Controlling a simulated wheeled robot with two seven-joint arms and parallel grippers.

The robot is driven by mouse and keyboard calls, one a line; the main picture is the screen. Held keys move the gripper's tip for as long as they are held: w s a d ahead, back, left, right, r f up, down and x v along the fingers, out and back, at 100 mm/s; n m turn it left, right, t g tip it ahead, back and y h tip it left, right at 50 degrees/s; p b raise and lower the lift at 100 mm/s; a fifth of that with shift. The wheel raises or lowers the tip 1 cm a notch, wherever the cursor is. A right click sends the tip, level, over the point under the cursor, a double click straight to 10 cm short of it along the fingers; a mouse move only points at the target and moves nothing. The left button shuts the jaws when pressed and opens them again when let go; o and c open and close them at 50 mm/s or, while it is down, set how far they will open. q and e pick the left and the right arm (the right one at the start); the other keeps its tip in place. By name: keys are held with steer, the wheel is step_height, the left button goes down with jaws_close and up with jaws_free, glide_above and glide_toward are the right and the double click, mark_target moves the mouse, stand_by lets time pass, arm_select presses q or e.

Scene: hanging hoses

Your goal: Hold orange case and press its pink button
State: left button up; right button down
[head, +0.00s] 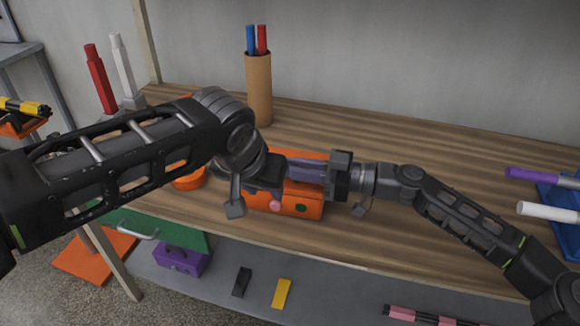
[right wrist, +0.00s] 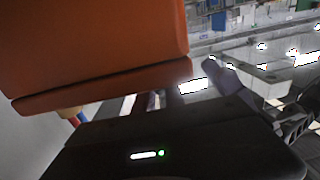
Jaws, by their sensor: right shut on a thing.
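The orange case (head: 301,195) is on the wooden table in the middle of the head view. Its front face carries a pink button (head: 276,204) and a green button (head: 301,208). My right gripper (head: 305,170) reaches in from the right and is shut on the case, which fills the upper left of the right wrist view (right wrist: 100,45). My left gripper (head: 266,180) is at the case's left end, just above the pink button. Its fingertips are small and dark here, and I cannot tell whether they touch the button or are parted.
A brown cup (head: 259,90) with a blue and a red pen stands behind. Red (head: 102,80) and white (head: 126,70) sticks stand at the back left. A blue tray (head: 560,205) is at the right edge. An orange round thing (head: 188,180) is partly hidden behind my left arm.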

arm_select(q)
steer(key=shift+f+b, duration=0.55)
stand_by(0.5)
steer(key=shift+c, duration=0.3)
jaws_close()
stand_by(1.5)
